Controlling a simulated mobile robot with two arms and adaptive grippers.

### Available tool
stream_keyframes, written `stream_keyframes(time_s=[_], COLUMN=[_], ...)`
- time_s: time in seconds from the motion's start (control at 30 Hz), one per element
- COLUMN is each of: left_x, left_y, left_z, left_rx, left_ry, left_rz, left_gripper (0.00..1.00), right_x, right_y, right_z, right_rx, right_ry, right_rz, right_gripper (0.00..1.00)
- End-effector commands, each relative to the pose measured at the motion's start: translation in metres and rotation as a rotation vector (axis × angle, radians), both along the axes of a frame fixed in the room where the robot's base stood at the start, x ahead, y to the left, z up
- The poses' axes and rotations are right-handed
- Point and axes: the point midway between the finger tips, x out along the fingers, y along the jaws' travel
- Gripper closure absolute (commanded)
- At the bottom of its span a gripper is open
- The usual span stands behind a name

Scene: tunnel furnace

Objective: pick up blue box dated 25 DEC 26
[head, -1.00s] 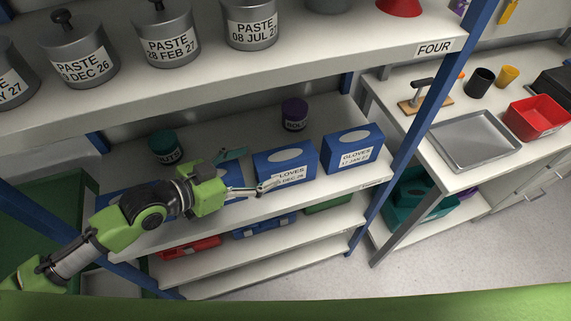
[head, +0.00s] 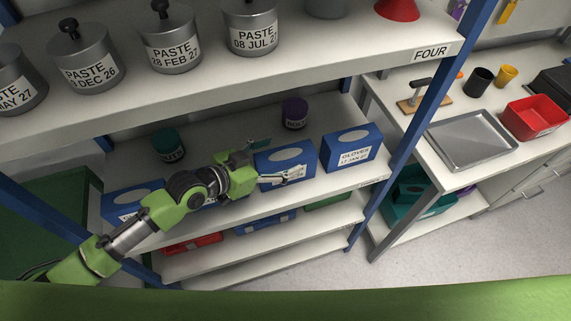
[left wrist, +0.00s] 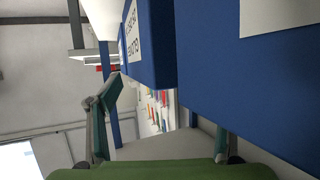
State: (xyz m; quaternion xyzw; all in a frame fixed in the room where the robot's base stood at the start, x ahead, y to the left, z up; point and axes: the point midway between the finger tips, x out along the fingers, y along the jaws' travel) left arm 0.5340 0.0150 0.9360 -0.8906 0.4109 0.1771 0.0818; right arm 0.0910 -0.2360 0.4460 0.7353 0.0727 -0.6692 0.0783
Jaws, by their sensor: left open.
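That gripper is open and empty at the box's left end, one finger in front of the label and the other towards the back near the top. A second blue gloves box (head: 349,150), labelled 17 JAN 27, stands to its right. Another blue box (head: 130,200) is at the left, partly behind my arm. In the left wrist view a near blue box (left wrist: 240,75) fills the right side. My right gripper is out of view.
A teal jar (head: 168,146) and a purple jar (head: 294,113) stand behind the boxes. Grey paste pots (head: 172,42) stand on the shelf above (head: 330,68). A blue post (head: 425,105) rises right of the boxes. Red and blue containers lie on the shelf below.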

Motion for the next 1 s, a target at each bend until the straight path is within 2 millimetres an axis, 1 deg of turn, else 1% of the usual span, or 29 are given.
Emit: stream_keyframes(time_s=[0.03, 0.07, 0.1, 0.17, 0.2, 0.27, 0.3, 0.33, 0.77, 0.87, 0.93, 1.0], left_x=[0.000, 0.000, 0.000, 0.000, 0.000, 0.000, -0.001, -0.001, -0.002, -0.002, -0.002, -0.001], left_y=[0.000, 0.000, 0.000, 0.000, 0.000, 0.001, 0.001, 0.001, 0.001, 0.000, 0.001, 0.000], left_z=[0.000, 0.000, 0.000, 0.000, 0.000, -0.001, -0.001, -0.002, -0.002, 0.004, 0.012, 0.024], left_rx=[0.000, 0.000, 0.000, 0.000, 0.001, 0.001, 0.001, 0.002, 0.001, 0.001, 0.000, 0.000], left_ry=[0.000, 0.000, 0.000, 0.000, 0.001, 0.002, 0.003, 0.004, 0.011, 0.010, 0.007, 0.002], left_rz=[0.000, 0.000, 0.000, 0.000, 0.000, 0.000, 0.001, 0.001, 0.000, 0.000, 0.000, -0.001], left_gripper=[0.26, 0.34, 0.44, 0.60, 0.70, 0.86, 0.96, 1.00, 1.00, 1.00, 1.00, 1.00], right_x=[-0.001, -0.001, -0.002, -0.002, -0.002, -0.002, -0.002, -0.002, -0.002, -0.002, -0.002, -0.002], right_y=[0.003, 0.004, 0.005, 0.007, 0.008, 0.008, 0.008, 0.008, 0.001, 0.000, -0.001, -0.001], right_z=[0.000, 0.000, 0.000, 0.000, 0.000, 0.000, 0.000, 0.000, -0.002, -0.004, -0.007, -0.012], right_rx=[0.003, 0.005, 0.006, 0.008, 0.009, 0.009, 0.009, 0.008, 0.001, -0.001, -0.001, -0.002], right_ry=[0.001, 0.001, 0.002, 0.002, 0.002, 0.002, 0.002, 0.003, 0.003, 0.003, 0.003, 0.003], right_rz=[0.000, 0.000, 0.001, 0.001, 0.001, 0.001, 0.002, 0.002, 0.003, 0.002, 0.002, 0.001], right_gripper=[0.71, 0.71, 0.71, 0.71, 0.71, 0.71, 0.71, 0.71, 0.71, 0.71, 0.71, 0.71])
